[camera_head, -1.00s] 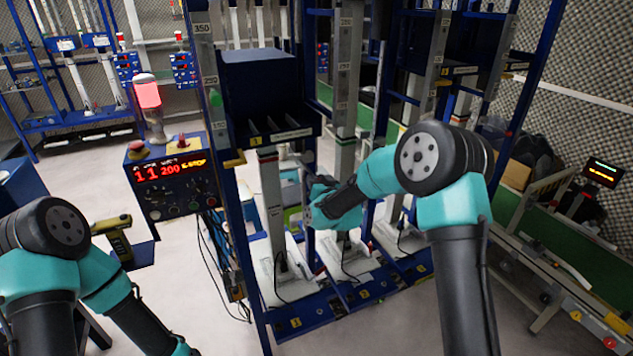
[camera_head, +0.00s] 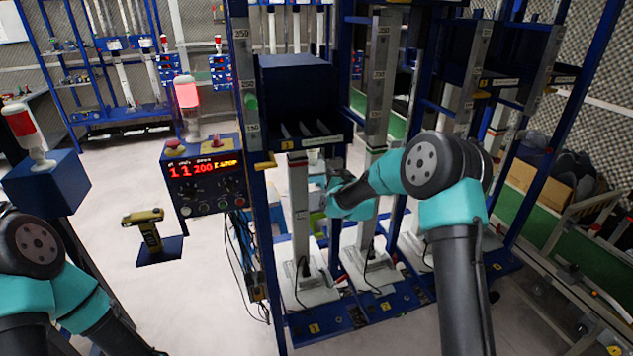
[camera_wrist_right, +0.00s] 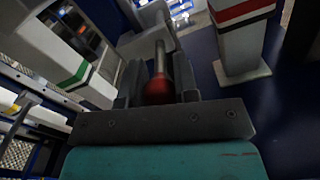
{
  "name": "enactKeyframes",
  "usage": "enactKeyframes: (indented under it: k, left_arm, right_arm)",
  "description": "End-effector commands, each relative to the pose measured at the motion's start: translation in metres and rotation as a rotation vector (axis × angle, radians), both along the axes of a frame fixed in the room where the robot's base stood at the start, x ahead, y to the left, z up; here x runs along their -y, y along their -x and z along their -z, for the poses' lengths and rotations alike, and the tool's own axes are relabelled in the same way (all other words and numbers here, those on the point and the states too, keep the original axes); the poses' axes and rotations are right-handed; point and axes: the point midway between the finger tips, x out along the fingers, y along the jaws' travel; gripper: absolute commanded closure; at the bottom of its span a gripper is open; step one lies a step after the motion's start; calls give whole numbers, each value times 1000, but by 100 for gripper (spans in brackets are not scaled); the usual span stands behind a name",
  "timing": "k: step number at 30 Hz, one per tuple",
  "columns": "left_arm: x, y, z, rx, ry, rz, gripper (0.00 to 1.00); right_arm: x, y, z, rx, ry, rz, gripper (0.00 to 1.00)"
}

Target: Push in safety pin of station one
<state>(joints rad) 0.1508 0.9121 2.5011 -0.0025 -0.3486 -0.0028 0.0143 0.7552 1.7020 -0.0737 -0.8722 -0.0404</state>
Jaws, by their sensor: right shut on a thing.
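Station one is the leftmost bay of the blue rack, with a yellow label (camera_head: 313,328) at its foot and a white-grey column (camera_head: 299,205). My right gripper (camera_head: 330,182) is beside the upper part of this column, on its right side. In the right wrist view my right gripper (camera_wrist_right: 158,85) is shut on the safety pin (camera_wrist_right: 157,90), which has a red ball end and a grey metal shaft. The shaft runs away from the fingers into a light-coloured block (camera_wrist_right: 147,42). How deep the pin sits cannot be told. My left arm is at the lower left; its gripper is out of view.
A control box (camera_head: 203,178) with a red display and lit red lamp (camera_head: 187,92) stands left of the rack. A yellow-black hand tool (camera_head: 148,232) stands on a small blue shelf. Rack posts and neighbouring columns (camera_head: 378,80) crowd my right forearm.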

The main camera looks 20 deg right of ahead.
Motion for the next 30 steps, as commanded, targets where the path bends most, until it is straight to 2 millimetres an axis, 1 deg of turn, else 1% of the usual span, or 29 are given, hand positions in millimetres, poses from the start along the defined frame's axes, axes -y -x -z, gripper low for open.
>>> enactKeyframes:
  k: [1, 3, 12, 13, 18, 20, 21, 30]
  left_arm:
    - [0, 0, 0, 0, 0, 0, 57]
    - [0, 0, 0, 0, 0, 1, 57]
    - [0, 0, 0, 0, 0, 1, 57]
    - [0, 0, 0, 0, 0, 1, 57]
    - [0, 0, 0, 0, 0, 1, 57]
    - [0, 0, 0, 0, 0, 1, 57]
    - [0, 0, 0, 0, 0, 1, 57]
    - [0, 0, 0, 0, 0, 1, 57]
  right_arm:
    - [8, -2, 0, 2, 0, 10, 100]
    - [13, -2, 0, 1, 0, 17, 100]
    - [14, -3, -1, 3, 1, 17, 100]
    - [14, -3, -1, 3, 1, 17, 69]
    - [14, -3, -1, 2, 1, 17, 52]
    - [14, -3, 0, 1, 1, 17, 47]
    - [14, -3, 0, 1, 1, 17, 46]
    - [14, 0, 0, 1, 0, 17, 46]
